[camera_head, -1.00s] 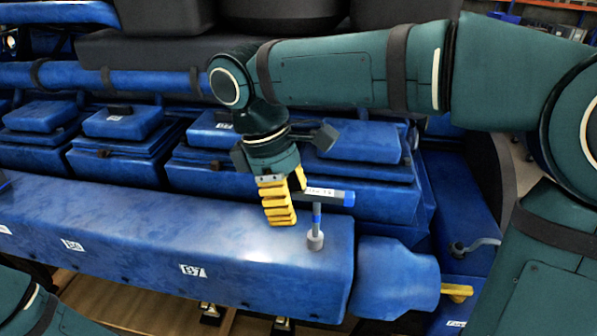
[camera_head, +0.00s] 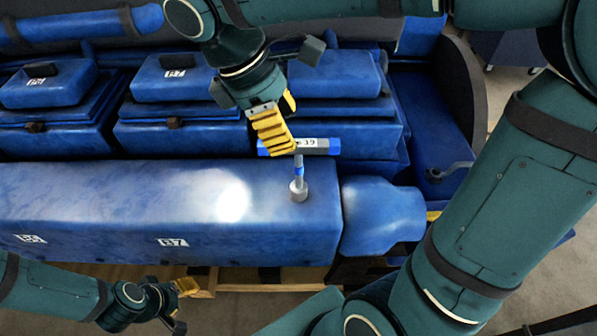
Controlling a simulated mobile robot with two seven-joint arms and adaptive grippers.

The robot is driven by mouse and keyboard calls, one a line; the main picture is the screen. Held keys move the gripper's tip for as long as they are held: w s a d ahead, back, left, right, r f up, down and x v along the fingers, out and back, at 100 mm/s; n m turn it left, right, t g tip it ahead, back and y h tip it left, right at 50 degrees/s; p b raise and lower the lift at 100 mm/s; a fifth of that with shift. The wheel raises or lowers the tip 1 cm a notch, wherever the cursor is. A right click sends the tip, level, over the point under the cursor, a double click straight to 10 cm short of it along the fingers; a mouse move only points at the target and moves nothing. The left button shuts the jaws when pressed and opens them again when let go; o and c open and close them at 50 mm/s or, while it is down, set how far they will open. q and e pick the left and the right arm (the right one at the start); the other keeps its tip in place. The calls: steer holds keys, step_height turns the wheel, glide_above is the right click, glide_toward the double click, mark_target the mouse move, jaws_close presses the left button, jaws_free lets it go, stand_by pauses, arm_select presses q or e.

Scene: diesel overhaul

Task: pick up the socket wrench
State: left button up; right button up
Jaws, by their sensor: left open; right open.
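The socket wrench (camera_head: 299,170) stands upright on the long blue engine cover (camera_head: 110,205), near its right end. It has a blue and grey crossbar handle with a white label, and a grey socket at the foot. My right gripper (camera_head: 276,124) is open, with its yellow fingers at the left part of the handle. The near finger hides some of the handle; I cannot tell whether it touches. My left gripper (camera_head: 185,288) is low in the picture, in front of the cover and away from the wrench. Its opening is hard to see at this angle.
Blue labelled engine covers (camera_head: 172,78) stand in a row behind the long cover. A rounded blue housing (camera_head: 380,215) adjoins its right end. A wooden edge (camera_head: 240,287) shows below.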

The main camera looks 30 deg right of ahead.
mark_target(299, 142)
steer(key=shift+x, duration=2.65)
steer(key=shift+d, duration=0.15)
jaws_close()
